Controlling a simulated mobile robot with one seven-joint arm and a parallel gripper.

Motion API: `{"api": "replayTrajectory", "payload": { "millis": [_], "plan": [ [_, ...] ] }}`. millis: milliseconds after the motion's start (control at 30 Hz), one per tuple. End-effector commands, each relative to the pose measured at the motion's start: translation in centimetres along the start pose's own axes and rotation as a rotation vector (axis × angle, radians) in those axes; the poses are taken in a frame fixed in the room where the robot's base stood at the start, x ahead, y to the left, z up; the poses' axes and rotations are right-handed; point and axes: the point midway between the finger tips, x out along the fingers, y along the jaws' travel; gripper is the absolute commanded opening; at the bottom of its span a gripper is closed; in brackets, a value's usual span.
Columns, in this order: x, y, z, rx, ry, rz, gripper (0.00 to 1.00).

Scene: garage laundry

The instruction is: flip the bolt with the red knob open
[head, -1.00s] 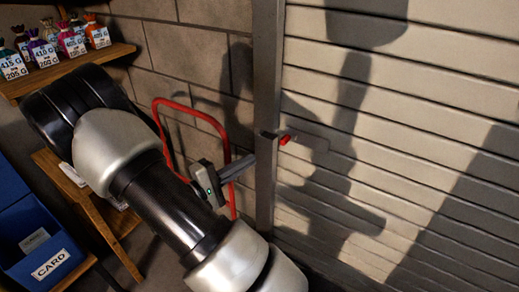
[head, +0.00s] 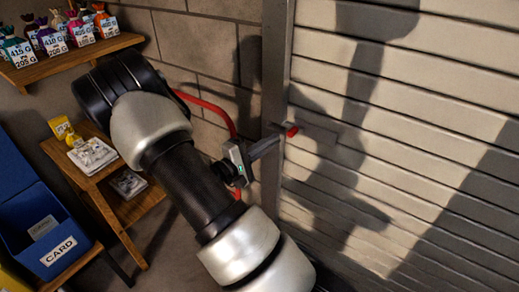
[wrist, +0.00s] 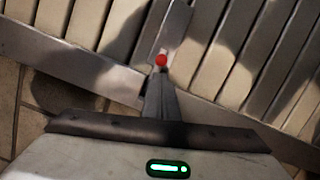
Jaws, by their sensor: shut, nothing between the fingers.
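The red knob (head: 292,131) sticks out beside the grey door post, at the edge of the slatted shutter. It also shows in the wrist view (wrist: 160,60), just beyond my fingertips, with a grey metal strip (wrist: 174,28) beside it. The bolt itself is hard to make out in the head view. My gripper (head: 278,139) is shut and empty, its fingers pointing at the post and knob. In the wrist view the shut fingers (wrist: 158,80) end right by the knob; whether they touch it I cannot tell.
The grey post (head: 277,70) and slatted shutter (head: 420,130) stand close before my gripper.

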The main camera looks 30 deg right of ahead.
Motion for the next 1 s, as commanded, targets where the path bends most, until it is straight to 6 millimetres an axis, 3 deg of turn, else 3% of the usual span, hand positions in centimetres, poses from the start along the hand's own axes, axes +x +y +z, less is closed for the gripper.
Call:
{"api": "replayTrajectory", "payload": {
  "millis": [200,567,900,1000],
  "plan": [
    [2.0,0.0,0.0,0.001,0.000,0.000,0.00],
    [2.2,0.0,0.0,0.000,0.001,0.000,0.00],
    [3.2,-1.4,4.4,-0.002,0.000,-0.001,0.00],
    [3.4,-1.4,4.8,0.000,-0.001,-0.001,0.00]
  ]
}}
